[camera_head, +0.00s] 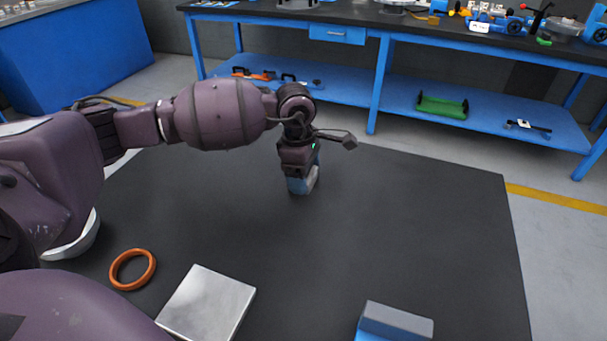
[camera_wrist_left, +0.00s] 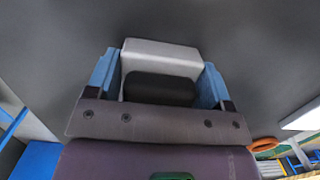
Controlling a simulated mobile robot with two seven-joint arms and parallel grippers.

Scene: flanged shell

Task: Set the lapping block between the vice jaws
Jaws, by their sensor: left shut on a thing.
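My left gripper (camera_head: 303,187) is shut on a pale grey block, which I take to be the lapping block (camera_head: 313,181), over the far middle of the dark mat. In the left wrist view the block (camera_wrist_left: 160,53) sits between the two blue fingers (camera_wrist_left: 160,85), with a black part in front of it. I cannot tell whether it touches the mat. A blue thing with a grey block-shaped top (camera_head: 396,321), possibly the vice, is cut off by the bottom edge of the head view; its jaw gap does not show. My right gripper is not in view.
An orange ring (camera_head: 132,269) and a flat silver plate (camera_head: 207,302) lie at the near left. The dark mat (camera_head: 430,220) is clear at centre and right. A blue workbench (camera_head: 378,85) stands behind.

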